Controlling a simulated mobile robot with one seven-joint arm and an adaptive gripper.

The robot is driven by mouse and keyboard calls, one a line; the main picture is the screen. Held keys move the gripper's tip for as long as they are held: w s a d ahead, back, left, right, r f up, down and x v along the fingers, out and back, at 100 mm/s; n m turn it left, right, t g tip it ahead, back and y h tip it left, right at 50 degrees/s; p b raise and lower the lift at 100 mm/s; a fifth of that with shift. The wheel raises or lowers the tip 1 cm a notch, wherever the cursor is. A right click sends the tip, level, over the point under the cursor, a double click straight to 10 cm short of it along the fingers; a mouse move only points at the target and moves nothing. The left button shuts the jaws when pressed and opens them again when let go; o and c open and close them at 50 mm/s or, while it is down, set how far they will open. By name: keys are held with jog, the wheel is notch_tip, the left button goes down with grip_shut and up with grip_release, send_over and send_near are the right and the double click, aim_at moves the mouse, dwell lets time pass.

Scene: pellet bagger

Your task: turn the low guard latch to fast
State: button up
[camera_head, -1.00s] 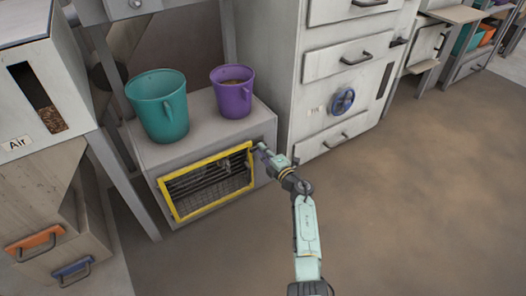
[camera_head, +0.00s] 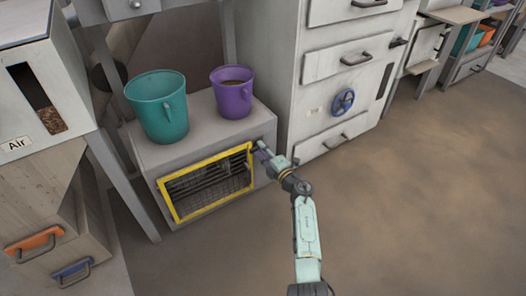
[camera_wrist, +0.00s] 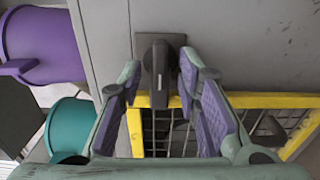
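The low guard is a yellow-framed wire mesh (camera_head: 163,197) on the front of a grey box; its frame also shows in the wrist view (camera_wrist: 270,100). The guard latch (camera_wrist: 158,68) is a dark grey handle on a square plate at the frame's edge, its length running up and down in the wrist view. My gripper (camera_wrist: 160,72) is open, with one purple-padded finger on each side of the latch and gaps showing between. In the head view my gripper (camera_head: 263,152) is at the box's right front edge and hides most of the latch.
A teal bucket (camera_head: 160,110) and a purple bucket (camera_head: 232,95) stand on the grey box (camera_head: 195,145). A grey cabinet (camera_head: 300,95) with drawers and a blue handwheel (camera_head: 343,102) stands close right. The brown floor in front is clear.

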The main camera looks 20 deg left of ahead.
jog(key=o, duration=0.6)
jog(key=r, duration=1)
jog(key=shift+w+d+r, duration=0.15)
jog(key=shift+d+r, duration=0.05)
jog(key=shift+r, duration=0.25)
jog(key=c, duration=0.6)
jog(key=shift+a+f, duration=0.1)
jog(key=shift+f, duration=0.2)
jog(key=shift+f, duration=0.1)
